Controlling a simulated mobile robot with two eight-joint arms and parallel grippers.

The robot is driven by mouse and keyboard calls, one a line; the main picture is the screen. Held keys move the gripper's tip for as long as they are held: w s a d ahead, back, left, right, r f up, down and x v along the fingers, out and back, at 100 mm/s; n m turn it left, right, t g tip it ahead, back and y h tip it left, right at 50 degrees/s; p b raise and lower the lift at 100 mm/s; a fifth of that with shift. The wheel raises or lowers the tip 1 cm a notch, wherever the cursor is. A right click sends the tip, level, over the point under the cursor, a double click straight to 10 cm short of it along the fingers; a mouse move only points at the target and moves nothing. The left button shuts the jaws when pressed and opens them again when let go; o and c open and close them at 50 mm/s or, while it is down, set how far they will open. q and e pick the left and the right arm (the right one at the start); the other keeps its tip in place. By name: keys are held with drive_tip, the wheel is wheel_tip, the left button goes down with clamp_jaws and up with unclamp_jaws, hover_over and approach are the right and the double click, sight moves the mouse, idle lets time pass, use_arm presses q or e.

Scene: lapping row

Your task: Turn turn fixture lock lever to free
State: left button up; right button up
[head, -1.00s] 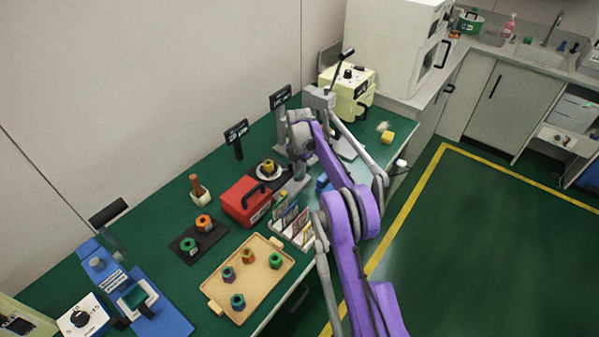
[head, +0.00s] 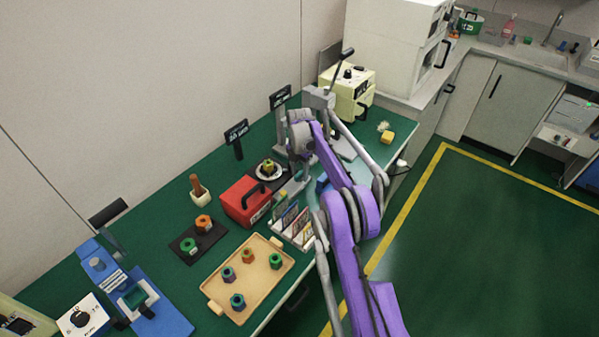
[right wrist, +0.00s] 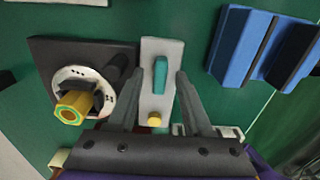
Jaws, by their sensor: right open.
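The turn fixture (right wrist: 88,45) is a dark plate with a white, marked ring and a yellow-green hex part (right wrist: 72,108) on it. In the head view its ring and hex part (head: 268,169) show beside the red case. To its right in the right wrist view is a pale plate (right wrist: 160,52) with a teal lever (right wrist: 160,74) and a yellow knob (right wrist: 154,119). The lever lies along the plate. My right gripper (right wrist: 159,78) is open, with one finger on either side of the lever. Contact cannot be told. My left gripper is not in view.
A red case (head: 243,203) and a rack of cards (head: 292,228) stand close to my right gripper. Blue blocks (right wrist: 265,48) lie to its right in the wrist view. A tan tray (head: 262,284) with several hex parts is nearer the table's front.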

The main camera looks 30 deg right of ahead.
sight(299, 174)
wheel_tip(299, 174, up, 11)
drive_tip(key=shift+p, duration=0.4)
drive_tip(key=shift+f, duration=0.15)
drive_tip(key=s+a+r+m+t, duration=0.3)
drive_tip(key=s+a+r+m, duration=0.75)
drive_tip(key=s+a, duration=0.35)
drive_tip(key=s+a+f+m, duration=0.2)
drive_tip(key=s+f+m, duration=0.1)
drive_tip(key=s, duration=0.5)
drive_tip(key=s+a+f+m+t, duration=0.1)
drive_tip(key=s+a+f+m, duration=0.1)
drive_tip(key=s+m, duration=0.3)
drive_tip(key=s+a+f+m+t, duration=0.1)
drive_tip(key=s+a+f+m, duration=0.2)
drive_tip(key=s, duration=0.8)
drive_tip(key=shift+f+m, duration=0.55)
drive_tip(key=shift+f, duration=0.35)
